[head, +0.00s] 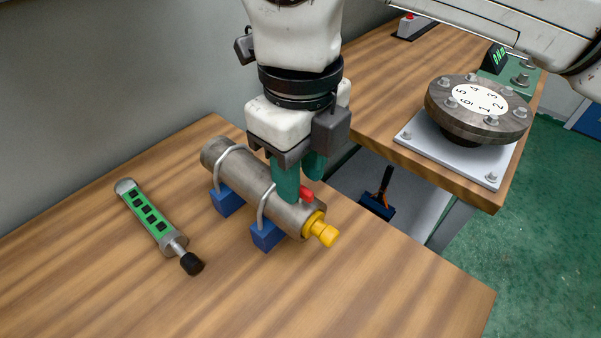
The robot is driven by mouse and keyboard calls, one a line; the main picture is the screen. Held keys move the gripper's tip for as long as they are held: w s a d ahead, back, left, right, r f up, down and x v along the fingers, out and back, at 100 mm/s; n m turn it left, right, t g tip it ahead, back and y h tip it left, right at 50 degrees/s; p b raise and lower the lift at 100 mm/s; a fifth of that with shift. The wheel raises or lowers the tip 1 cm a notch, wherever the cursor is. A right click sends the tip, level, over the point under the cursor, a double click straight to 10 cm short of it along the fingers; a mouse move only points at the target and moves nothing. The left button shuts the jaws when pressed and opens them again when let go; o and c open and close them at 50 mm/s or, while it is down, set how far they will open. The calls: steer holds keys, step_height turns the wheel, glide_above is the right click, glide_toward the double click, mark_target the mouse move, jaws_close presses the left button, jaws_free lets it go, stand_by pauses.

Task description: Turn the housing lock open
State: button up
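A grey metal cylindrical housing (260,190) lies clamped by two U-shaped bars on blue blocks on the wooden table. A small red lock (307,195) sits on top near its right end. A yellow cap with a knob (324,231) is fitted in that end. My gripper (302,190) points down over the housing beside the red lock, its two green fingers a little apart. The left finger hides part of the housing and possibly part of the lock. I cannot tell whether either finger touches the lock.
A green and grey cylinder with a black tip (156,222) lies on the table at left. A second table at right holds a numbered round flange (476,108) on a white plate (440,155). The front of the near table is clear.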

steer(key=shift+f, duration=0.55)
jaws_close()
